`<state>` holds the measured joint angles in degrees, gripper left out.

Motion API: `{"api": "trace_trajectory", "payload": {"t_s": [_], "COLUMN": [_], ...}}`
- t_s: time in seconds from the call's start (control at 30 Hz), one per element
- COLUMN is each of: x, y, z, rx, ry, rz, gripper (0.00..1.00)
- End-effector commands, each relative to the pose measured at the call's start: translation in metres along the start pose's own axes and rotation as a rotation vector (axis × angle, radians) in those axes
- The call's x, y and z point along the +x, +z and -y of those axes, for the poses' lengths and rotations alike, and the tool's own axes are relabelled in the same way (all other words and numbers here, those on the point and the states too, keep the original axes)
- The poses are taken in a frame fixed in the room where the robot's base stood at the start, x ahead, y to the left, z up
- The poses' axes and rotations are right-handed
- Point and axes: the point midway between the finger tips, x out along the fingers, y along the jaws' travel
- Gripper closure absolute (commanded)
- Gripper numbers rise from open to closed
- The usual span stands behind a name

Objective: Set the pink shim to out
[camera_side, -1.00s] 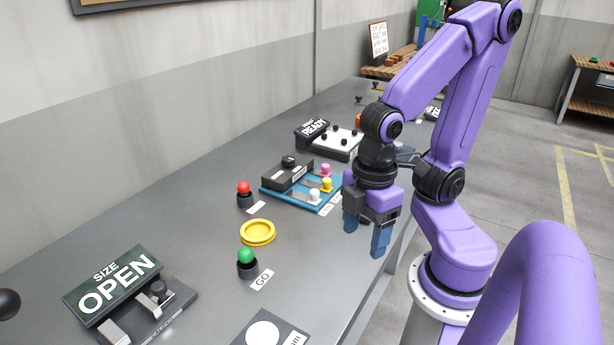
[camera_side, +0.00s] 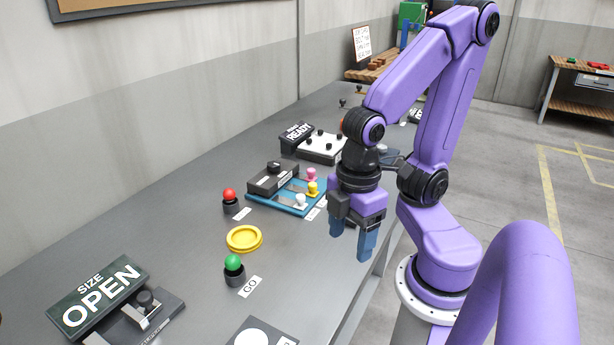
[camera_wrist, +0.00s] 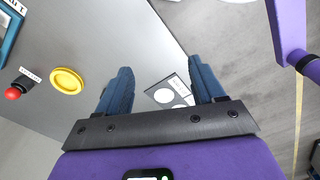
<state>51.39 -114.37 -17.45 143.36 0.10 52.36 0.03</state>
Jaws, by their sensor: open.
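The pink shim (camera_side: 311,174) is a small knobbed piece at the right side of the blue base (camera_side: 279,206) in the side view. It stands behind a yellow shim (camera_side: 313,189) and a white shim (camera_side: 300,200), in a row beside a dark block (camera_side: 268,184). My gripper (camera_side: 351,238) is open and empty, pointing down, in front and to the right of the base, near the table's edge. The wrist view shows its two blue fingers apart (camera_wrist: 160,68). Only a corner of the blue base (camera_wrist: 9,38) shows there; the pink shim is out of that view.
A red button (camera_side: 229,194), a yellow ring dish (camera_side: 244,239) and a green button (camera_side: 234,263) stand left of my gripper. An OPEN sign (camera_side: 100,295) is at the front left. A white knobbed box (camera_side: 322,149) and READY sign (camera_side: 298,133) stand behind the base.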

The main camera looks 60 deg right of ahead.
Motion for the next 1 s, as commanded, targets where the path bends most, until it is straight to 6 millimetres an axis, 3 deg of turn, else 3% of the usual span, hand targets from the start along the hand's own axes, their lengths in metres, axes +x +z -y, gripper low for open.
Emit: {"api": "trace_trajectory", "payload": {"t_s": [0.4, 0.43, 0.47, 0.63, 0.77, 1.0], "x": [0.0, 0.0, 0.0, -0.004, -0.012, -0.028], "y": [0.0, 0.0, 0.0, -0.01, -0.028, -0.051], "z": [0.0, 0.0, 0.0, -0.011, -0.04, -0.121], "rx": [0.0, 0.0, 0.0, 0.032, 0.096, 0.236], "ry": [0.0, 0.0, 0.0, 0.002, 0.005, 0.012], "rz": [0.0, 0.0, 0.0, 0.002, 0.004, 0.01], "gripper": [0.32, 0.35, 0.45, 0.46, 0.46, 0.46]}}
